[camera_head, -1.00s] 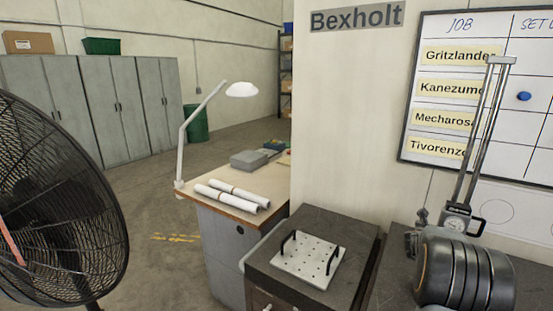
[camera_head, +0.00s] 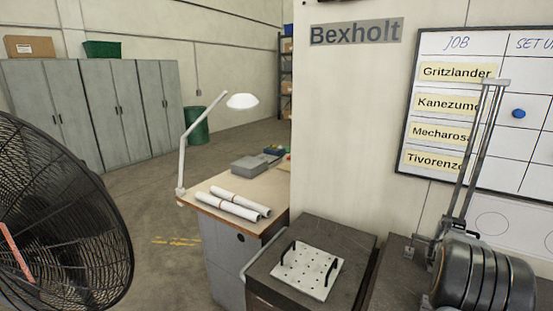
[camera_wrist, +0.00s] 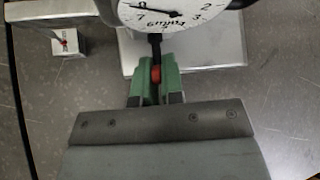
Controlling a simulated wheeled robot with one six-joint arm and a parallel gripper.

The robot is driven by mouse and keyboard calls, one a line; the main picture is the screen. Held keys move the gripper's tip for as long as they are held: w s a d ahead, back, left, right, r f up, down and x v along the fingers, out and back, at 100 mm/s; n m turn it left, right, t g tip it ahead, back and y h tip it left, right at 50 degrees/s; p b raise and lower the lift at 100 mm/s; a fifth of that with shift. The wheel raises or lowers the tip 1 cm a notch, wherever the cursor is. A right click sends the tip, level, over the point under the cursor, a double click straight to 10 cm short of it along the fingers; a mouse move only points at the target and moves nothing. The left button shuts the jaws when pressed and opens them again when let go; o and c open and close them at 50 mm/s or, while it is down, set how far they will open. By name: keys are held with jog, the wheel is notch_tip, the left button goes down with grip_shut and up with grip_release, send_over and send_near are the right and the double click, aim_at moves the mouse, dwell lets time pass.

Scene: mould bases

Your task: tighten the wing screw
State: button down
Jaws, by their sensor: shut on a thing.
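In the wrist view the green fingers of my gripper (camera_wrist: 156,88) are shut on a small red-tipped piece (camera_wrist: 156,74), which looks like the wing screw. It sits at the end of a short black stem below a white dial (camera_wrist: 165,14). The fingers hide most of the screw, so I cannot tell its wings or its angle. In the head view the tall height gauge (camera_head: 476,150) stands upright on the dark surface at the right. My dark arm covers its lower part, and my fingers and the screw are hidden there.
A pale block (camera_wrist: 66,42) with a red mark stands left of the dial. A white perforated plate (camera_head: 311,269) with two black handles lies on the dark slab (camera_head: 345,242) at centre. A desk with rolled sheets (camera_head: 240,203) and a black fan (camera_head: 60,215) are farther left.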

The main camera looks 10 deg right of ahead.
jog(key=shift+r+m+t+y+p, duration=0.1)
jog(key=shift+m+t+y+p, duration=0.45)
jog(key=shift+y+p, duration=0.3)
jog(key=shift+m+t+y, duration=0.25)
jog(key=shift+m+y, duration=0.1)
jog(key=c, duration=1.4)
grip_release()
jog(key=shift+o, duration=0.2)
jog(key=shift+v, duration=2.95)
